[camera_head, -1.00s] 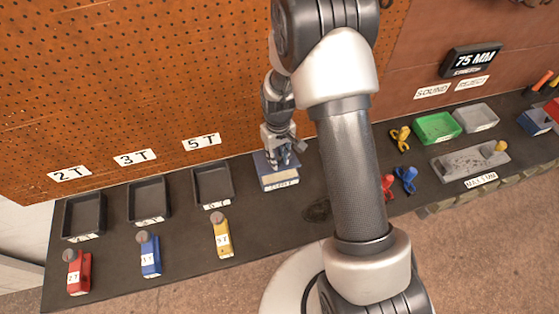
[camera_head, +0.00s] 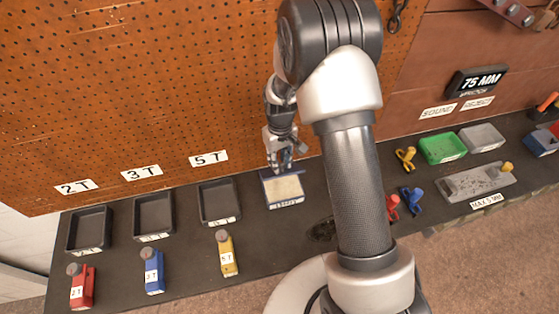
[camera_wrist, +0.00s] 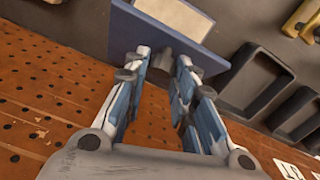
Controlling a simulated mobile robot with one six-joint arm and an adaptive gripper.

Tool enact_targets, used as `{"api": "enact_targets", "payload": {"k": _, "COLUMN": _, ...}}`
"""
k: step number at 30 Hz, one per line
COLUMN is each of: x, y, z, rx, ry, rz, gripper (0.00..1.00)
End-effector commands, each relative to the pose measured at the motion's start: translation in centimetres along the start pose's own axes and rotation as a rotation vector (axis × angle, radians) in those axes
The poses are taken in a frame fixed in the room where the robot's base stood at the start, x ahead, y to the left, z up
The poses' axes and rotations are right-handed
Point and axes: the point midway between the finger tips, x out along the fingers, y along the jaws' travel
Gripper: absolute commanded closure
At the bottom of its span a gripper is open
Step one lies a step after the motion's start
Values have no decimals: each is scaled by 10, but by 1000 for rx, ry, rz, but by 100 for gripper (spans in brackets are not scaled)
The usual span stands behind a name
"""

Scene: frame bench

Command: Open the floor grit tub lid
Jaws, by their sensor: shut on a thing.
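The grit tub (camera_head: 286,204) is a small blue box with a white label at the back of the bench, below the pegboard. A wide pale patch (camera_head: 284,187) shows inside its blue rim. The blue lid (camera_wrist: 205,55) sits towards the pegboard side in the wrist view, with the pale patch (camera_wrist: 178,15) beyond it. My gripper (camera_head: 280,168) is at the tub's back edge, its fingers closed around the lid's dark grey knob (camera_wrist: 165,59). My fingers partly hide the lid in the head view.
The pegboard (camera_head: 200,90) rises close behind my gripper. Black trays (camera_head: 218,203) and red, blue and yellow tagged blocks (camera_head: 228,254) stand to the left. Coloured clamps (camera_head: 411,200), a green tray (camera_head: 442,148) and a grey plate (camera_head: 470,184) lie right of my arm.

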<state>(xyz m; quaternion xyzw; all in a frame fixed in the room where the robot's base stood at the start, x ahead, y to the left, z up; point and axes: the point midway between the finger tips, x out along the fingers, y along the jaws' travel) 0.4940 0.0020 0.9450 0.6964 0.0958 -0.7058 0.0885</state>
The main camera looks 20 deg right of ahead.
Motion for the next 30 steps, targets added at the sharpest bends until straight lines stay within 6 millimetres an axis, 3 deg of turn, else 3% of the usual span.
{"api": "enact_targets", "payload": {"k": 1, "x": -1, "y": 6, "z": -8, "rx": -5, "ry": 26, "rz": 12, "gripper": 100}}
{"api": "enact_targets", "payload": {"k": 5, "x": -1, "y": 6, "z": -8, "rx": -4, "ry": 26, "rz": 12, "gripper": 100}}
{"api": "enact_targets", "payload": {"k": 6, "x": -1, "y": 6, "z": -8, "rx": -4, "ry": 26, "rz": 12, "gripper": 75}}
{"api": "enact_targets", "payload": {"k": 14, "x": 0, "y": 5, "z": -7, "rx": -3, "ry": 21, "rz": 9, "gripper": 57}}
{"api": "enact_targets", "payload": {"k": 25, "x": 1, "y": 3, "z": -4, "rx": -1, "ry": 17, "rz": 6, "gripper": 57}}
{"api": "enact_targets", "payload": {"k": 30, "x": 11, "y": 0, "z": 5, "rx": -1, "ry": 14, "rz": 6, "gripper": 57}}
